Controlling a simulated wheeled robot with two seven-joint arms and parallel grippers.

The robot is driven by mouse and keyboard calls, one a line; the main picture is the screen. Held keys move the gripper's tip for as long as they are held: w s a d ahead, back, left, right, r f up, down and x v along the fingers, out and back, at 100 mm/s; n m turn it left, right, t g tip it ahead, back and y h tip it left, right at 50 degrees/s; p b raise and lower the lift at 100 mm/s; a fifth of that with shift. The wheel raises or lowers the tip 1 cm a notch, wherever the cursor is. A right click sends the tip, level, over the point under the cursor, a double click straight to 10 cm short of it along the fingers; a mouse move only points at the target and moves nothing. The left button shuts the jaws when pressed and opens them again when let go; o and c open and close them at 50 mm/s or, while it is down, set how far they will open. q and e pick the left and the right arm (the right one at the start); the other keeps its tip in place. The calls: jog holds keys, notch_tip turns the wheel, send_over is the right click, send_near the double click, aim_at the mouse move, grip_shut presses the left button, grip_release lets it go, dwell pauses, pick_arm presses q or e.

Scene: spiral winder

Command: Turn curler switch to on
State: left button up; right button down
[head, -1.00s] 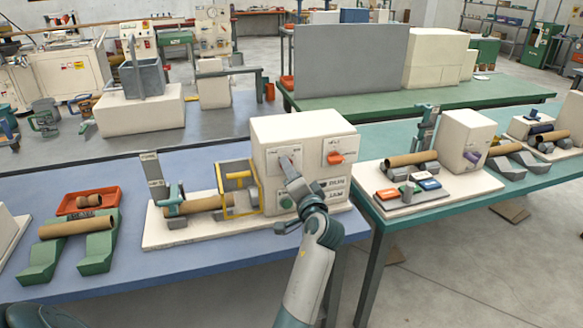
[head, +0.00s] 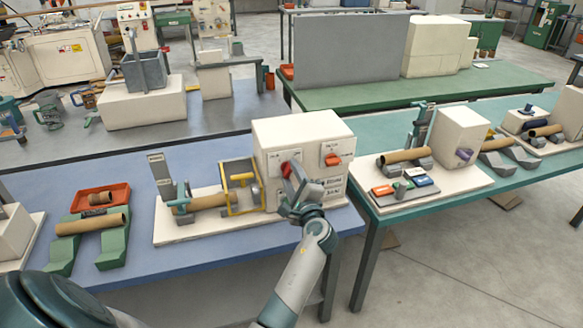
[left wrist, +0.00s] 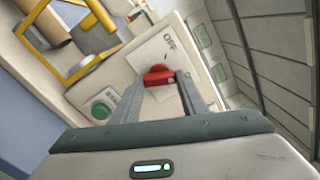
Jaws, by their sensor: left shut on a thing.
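A red rotary switch (head: 291,168) sits on the left front panel of the white control box (head: 275,128). The switch also shows in the left wrist view (left wrist: 158,75), beside a label reading OFF (left wrist: 168,42). My left gripper (head: 296,178) reaches the panel from the front. In the left wrist view, its two fingers (left wrist: 160,82) stand on either side of the red switch, shut on it. The fingers partly cover the switch in the head view. My right gripper is not in view.
A second, orange-red switch (head: 332,160) is on the box's right panel. A green button (left wrist: 100,110) lies below the gripped switch. A yellow guard frame (head: 240,188) and a brown tube (head: 208,202) stand left of the box on the machine base.

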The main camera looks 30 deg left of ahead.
pick_arm(q)
jog(key=shift+a+m+p, duration=0.1)
jog(key=shift+m+p, duration=1.05)
jog(key=shift+m, duration=0.45)
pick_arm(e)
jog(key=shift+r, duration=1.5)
pick_arm(q)
jog(key=o, duration=1)
jog(key=shift+o, duration=0.2)
jog(key=shift+f, duration=0.1)
